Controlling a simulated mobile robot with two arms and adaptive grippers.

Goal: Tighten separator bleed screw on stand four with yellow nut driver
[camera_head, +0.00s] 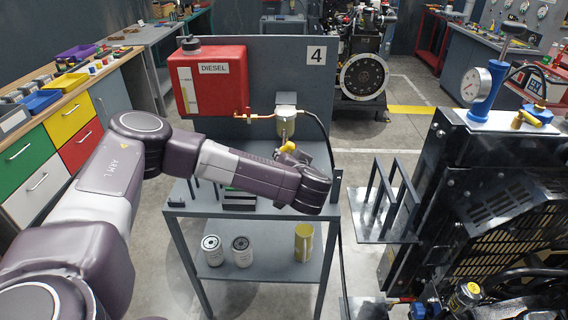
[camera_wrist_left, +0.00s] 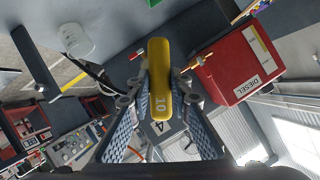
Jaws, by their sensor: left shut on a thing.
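The yellow nut driver (camera_head: 289,147) is upright in my left gripper (camera_head: 292,156), just under the separator (camera_head: 286,111) on stand four. Its shaft points up to the separator's underside; I cannot tell whether the tip touches the bleed screw, which I cannot make out. In the left wrist view my left gripper (camera_wrist_left: 158,98) is shut on the driver's yellow handle (camera_wrist_left: 160,75), marked 10. The handle and fingers hide most of what lies beyond. My right gripper is not in view.
The red diesel tank (camera_head: 212,80) hangs on the panel marked 4 (camera_head: 316,55), left of the separator. Filters (camera_head: 242,251) and a brass-coloured can (camera_head: 303,243) stand on the lower shelf. A dark engine (camera_head: 480,200) with a gauge (camera_head: 475,85) stands at right.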

